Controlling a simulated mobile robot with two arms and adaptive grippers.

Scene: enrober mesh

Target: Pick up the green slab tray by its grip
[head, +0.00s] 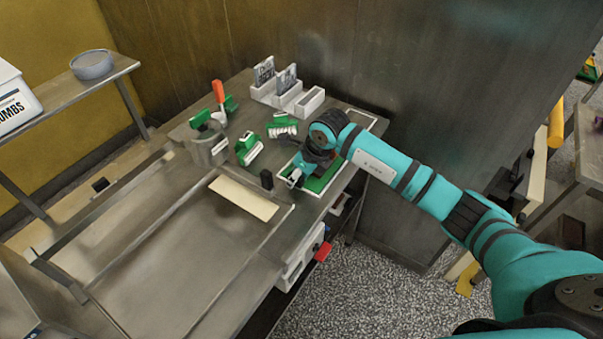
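The green slab tray (323,183) looks like a flat green panel with a pale rim, lying at the right end of the metal table. My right arm reaches in from the right and its gripper (297,177) is low over the tray's left part. The gripper and wrist cover part of the tray. I cannot make out the tray's grip, or whether the fingers touch or hold it. The finger opening is too small and hidden to read. My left gripper is not in view.
A small black block (267,180) stands just left of the tray, by a cream strip (244,197). Green-and-white brushes (248,149), an orange-handled tool (218,91) and white card holders (297,101) stand behind. A dark metal wall closes the back.

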